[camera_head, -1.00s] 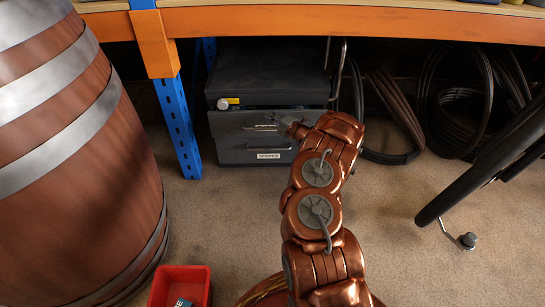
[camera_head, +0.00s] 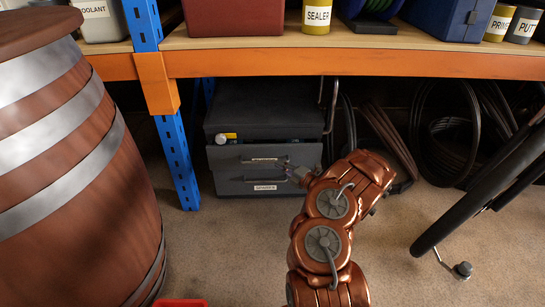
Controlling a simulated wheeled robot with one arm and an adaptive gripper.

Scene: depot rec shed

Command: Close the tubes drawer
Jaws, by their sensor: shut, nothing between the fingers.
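A dark grey drawer cabinet (camera_head: 262,107) stands on the floor under the workbench. Its upper drawer (camera_head: 229,165) has a bar handle and appears to stand out from the cabinet, with a dark gap above its front. A small white and yellow object (camera_head: 227,137) shows in the gap at the left. The lower drawer front has a white label (camera_head: 265,188), too small to read surely. My gripper (camera_head: 291,171) is shut and empty, in front of the cabinet just right of the handle. Whether it touches the drawer front is unclear. My copper-coloured arm hides the floor right of the cabinet.
The workbench (camera_head: 350,64) has an orange edge and a blue post (camera_head: 177,155) left of the cabinet. A large barrel (camera_head: 75,180) fills the left. Coiled hoses (camera_head: 445,130) hang at the right, behind a black slanted bar (camera_head: 480,190).

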